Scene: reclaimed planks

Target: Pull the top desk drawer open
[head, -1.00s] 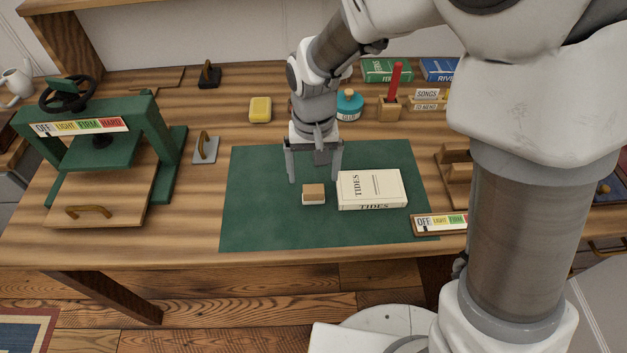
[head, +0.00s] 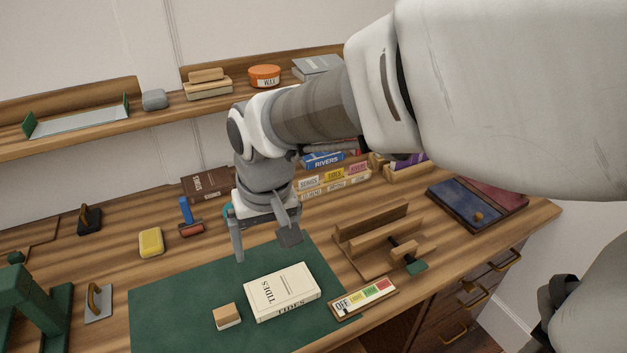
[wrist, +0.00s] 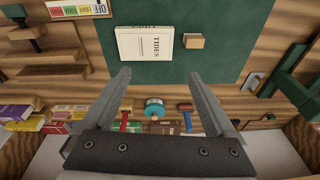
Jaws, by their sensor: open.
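The wooden desk's drawers show at the right in the head view, below the tabletop's front edge. The top drawer's brass handle (head: 507,260) sits just under the edge. More brass handles show lower down, one of them (head: 453,335) near the bottom of the picture. The drawer fronts look closed, though they are seen at a steep slant. My gripper (head: 264,246) is open and empty above the back part of the green mat, far left of the drawers. In the wrist view, its spread fingers (wrist: 160,78) have nothing between them, and no drawer shows.
A cream book (head: 283,292) and small wooden block (head: 227,316) lie on the green mat (head: 165,315). A wooden jig (head: 370,240) and a coloured label strip (head: 364,298) stand between mat and drawers. A blue-and-red folder (head: 478,205) lies at the right.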

